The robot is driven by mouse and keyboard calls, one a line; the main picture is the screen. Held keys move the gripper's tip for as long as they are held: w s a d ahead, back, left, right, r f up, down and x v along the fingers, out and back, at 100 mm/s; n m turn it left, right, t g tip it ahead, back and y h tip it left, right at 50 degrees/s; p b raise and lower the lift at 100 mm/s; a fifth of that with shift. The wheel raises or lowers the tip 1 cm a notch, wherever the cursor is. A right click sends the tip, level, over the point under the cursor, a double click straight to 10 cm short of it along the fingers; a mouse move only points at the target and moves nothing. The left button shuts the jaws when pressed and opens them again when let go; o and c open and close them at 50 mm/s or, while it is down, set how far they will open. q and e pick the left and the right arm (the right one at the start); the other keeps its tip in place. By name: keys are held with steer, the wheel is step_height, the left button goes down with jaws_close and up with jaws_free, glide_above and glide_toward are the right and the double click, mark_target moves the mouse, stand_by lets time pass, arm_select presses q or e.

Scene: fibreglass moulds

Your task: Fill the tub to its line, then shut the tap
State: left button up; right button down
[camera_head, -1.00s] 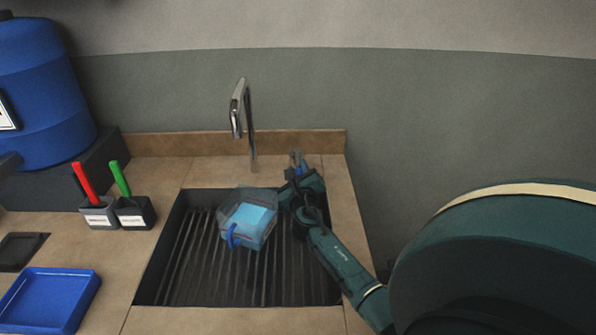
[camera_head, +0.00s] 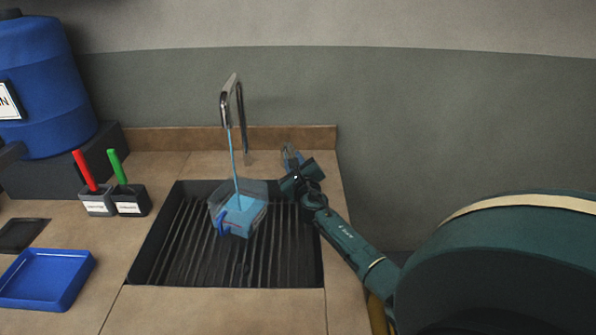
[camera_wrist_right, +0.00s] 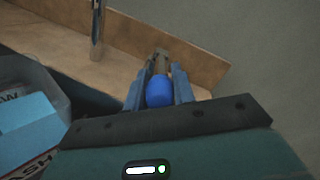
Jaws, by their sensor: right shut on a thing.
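The tub (camera_head: 255,190), clear grey with a blue handle at its front, stands in the sink under the spout of the tap (camera_head: 239,115). A thin blue stream of water (camera_head: 233,160) runs from the spout into it. Light blue water (camera_head: 240,211) shows in the tub; I cannot make out its line. The tub is at the left edge of the right wrist view (camera_wrist_right: 52,95). My right gripper (camera_head: 291,158) is right of the tap, shut on a blue knob (camera_wrist_right: 159,92) in the right wrist view. My left gripper is out of view.
The ribbed sink (camera_head: 285,265) is otherwise empty. Left of it stand a red-handled tool (camera_head: 85,170) and a green-handled tool (camera_head: 118,166) in holders, a blue tray (camera_head: 45,280) and a large blue barrel (camera_head: 45,90). A low ledge (camera_head: 180,138) runs behind.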

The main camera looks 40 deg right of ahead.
steer(key=shift+s+d+f+n+y, duration=0.1)
steer(key=shift+s+d+n+y, duration=0.2)
steer(key=shift+n+y, duration=0.2)
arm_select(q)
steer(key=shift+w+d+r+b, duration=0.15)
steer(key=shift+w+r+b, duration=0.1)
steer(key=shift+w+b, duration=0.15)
arm_select(e)
steer(key=shift+d+n+t+y, duration=0.1)
steer(key=shift+n+t+y, duration=0.3)
steer(key=shift+t+y, duration=0.15)
steer(key=c, duration=1.4)
jaws_free()
steer(key=shift+w, duration=0.2)
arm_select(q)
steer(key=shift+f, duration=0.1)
arm_select(e)
steer(key=shift+o, duration=1.2)
steer(key=shift+s, duration=0.1)
steer(key=shift+d, duration=0.1)
steer(key=shift+s, duration=0.1)
